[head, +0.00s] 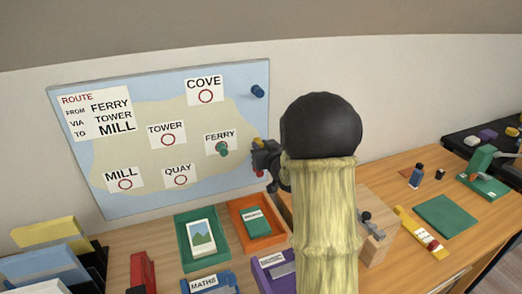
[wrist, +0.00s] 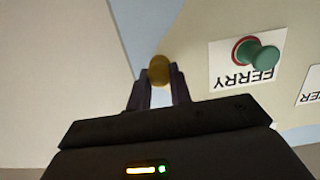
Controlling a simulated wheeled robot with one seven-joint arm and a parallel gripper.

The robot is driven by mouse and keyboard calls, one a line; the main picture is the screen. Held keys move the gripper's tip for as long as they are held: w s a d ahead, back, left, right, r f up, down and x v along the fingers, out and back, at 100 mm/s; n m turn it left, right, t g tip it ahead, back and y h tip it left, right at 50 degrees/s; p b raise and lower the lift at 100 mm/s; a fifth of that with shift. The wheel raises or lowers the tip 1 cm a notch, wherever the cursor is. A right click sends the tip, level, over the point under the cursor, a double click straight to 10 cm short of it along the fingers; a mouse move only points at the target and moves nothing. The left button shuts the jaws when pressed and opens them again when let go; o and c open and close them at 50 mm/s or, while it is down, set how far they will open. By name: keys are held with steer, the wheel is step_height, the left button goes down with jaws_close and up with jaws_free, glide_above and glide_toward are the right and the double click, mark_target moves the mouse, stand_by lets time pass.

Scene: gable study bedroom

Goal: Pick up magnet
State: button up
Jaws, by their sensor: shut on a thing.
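My gripper (head: 262,153) is at the right edge of the wall map board (head: 140,205), to the right of the FERRY label. It is shut on a yellow magnet (wrist: 159,70), which sits between the fingertips in the wrist view. Only a bit of the yellow magnet (head: 257,141) shows in the head view. I cannot tell whether it touches the board. A green magnet (head: 223,149) is on the FERRY circle and also shows in the wrist view (wrist: 264,57). A blue magnet (head: 258,92) is at the board's upper right. A small red thing (head: 259,173) shows just below my gripper.
The wooden desk (head: 125,243) lies below the board. On it are a green tray (head: 184,258) with a picture card, an orange tray (head: 234,210) with a green item, and a green mat (head: 445,216). A wooden block (head: 376,245) stands right of my arm.

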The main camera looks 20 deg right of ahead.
step_height(320, 180, up, 6)
steer(key=shift+f+p, duration=0.1)
steer(key=shift+p, duration=0.2)
steer(key=s+b, duration=0.3)
steer(key=s, duration=1.6)
steer(key=shift+s+f, duration=0.25)
steer(key=shift+s, duration=0.05)
steer(key=shift+s+b, duration=1.8)
steer(key=shift+s, duration=0.2)
steer(key=shift+a, duration=0.1)
